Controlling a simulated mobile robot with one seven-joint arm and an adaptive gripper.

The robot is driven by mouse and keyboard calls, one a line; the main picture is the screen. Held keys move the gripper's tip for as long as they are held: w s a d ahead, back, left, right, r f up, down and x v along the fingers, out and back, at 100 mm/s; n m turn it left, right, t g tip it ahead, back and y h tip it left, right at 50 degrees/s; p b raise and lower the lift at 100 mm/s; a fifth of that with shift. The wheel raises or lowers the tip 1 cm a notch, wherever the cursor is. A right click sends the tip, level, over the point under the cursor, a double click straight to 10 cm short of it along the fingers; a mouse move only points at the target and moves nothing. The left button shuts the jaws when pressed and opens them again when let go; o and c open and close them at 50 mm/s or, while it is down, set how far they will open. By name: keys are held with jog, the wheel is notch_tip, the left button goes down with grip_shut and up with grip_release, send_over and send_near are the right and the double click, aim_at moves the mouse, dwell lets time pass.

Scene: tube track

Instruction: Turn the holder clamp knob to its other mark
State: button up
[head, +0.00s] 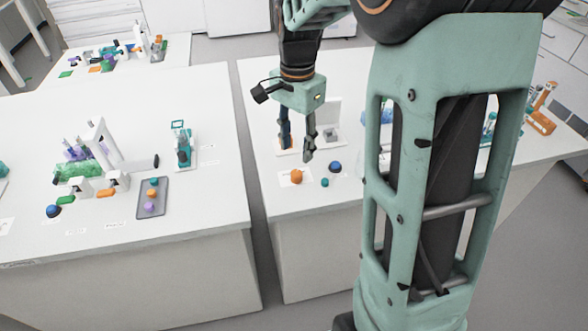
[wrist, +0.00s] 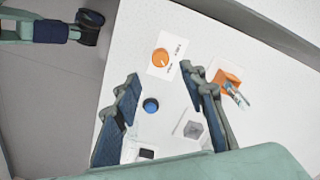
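An orange round knob (wrist: 161,58) sits on a white card with small dark marks beside it, too small to read. I cannot tell for sure that it is the holder clamp knob. In the head view an orange knob (head: 296,177) stands on the table in front of my gripper (head: 296,152). In the wrist view my gripper (wrist: 160,72) has its two fingers wide apart and nothing between the tips. The orange knob lies just beyond the fingertips, apart from them. Which mark the knob points to is not clear.
A blue knob (wrist: 151,105) lies between the fingers in the wrist view, near a grey block (wrist: 190,128). An orange holder (wrist: 230,85) with a small tube stands right of the right finger. A gap separates this table from the left table (head: 210,205).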

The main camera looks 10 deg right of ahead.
aim_at(296, 173)
notch_tip(296, 173, down, 8)
jog(key=shift+f, duration=0.1)
dwell(0.4)
grip_shut()
